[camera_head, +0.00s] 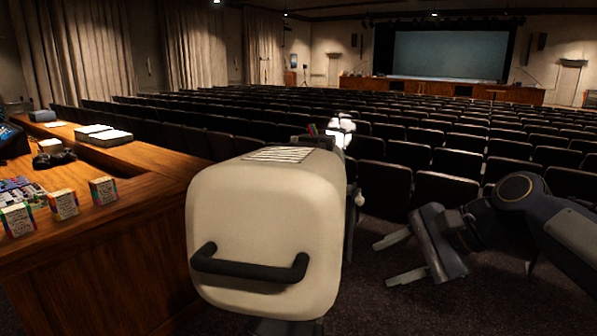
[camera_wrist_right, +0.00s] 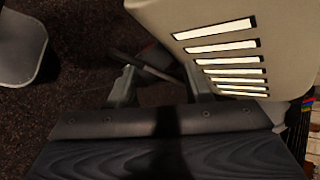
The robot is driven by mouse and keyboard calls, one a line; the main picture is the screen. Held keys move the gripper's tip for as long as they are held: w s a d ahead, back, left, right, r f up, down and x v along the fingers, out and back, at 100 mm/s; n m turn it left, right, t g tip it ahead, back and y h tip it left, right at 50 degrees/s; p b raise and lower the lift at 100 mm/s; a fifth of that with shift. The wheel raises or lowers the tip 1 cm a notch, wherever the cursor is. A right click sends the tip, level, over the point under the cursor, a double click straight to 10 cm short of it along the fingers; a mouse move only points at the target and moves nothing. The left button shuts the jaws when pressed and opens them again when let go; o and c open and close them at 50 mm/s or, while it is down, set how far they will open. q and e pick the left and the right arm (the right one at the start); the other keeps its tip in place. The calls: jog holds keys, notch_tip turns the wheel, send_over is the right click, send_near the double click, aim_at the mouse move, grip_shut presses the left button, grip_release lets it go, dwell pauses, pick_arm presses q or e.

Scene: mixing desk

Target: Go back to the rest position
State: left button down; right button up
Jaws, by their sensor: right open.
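My right gripper (camera_head: 382,262) is at the lower right of the head view, over the dark carpet (camera_head: 400,312). Its two fingers point left and stand apart, with nothing between them. In the right wrist view the open fingers (camera_wrist_right: 159,78) also show empty, above the carpet and close to a pale body with slots. My left gripper is not seen in the head view.
A wooden desk (camera_head: 100,250) stands at the left, bearing several small boxes (camera_head: 64,204) and a mixing board (camera_head: 22,190). Rows of dark seats (camera_head: 440,197) lie ahead, facing a stage screen (camera_head: 450,55). Some carpet between gripper and seats is free.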

pick_arm(q)
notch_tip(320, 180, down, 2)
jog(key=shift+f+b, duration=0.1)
jog(key=shift+b, duration=0.75)
pick_arm(e)
jog(key=s+d+f+n+h, duration=0.1)
jog(key=s+f+n, duration=0.2)
jog(key=s+f, duration=0.4)
jog(key=s+d+f+n+t+h, duration=0.1)
jog(key=s+d+f+n+h, duration=0.1)
jog(key=s+f, duration=0.5)
jog(key=s+d+f+n+h, duration=0.1)
jog(key=s+f+n+h, duration=0.1)
jog(key=s+f+n, duration=0.3)
jog(key=s+f, duration=0.2)
jog(key=s, duration=0.1)
jog(key=shift+d+f+t, duration=0.15)
jog(key=shift+d+t, duration=0.15)
jog(key=shift+d, duration=0.05)
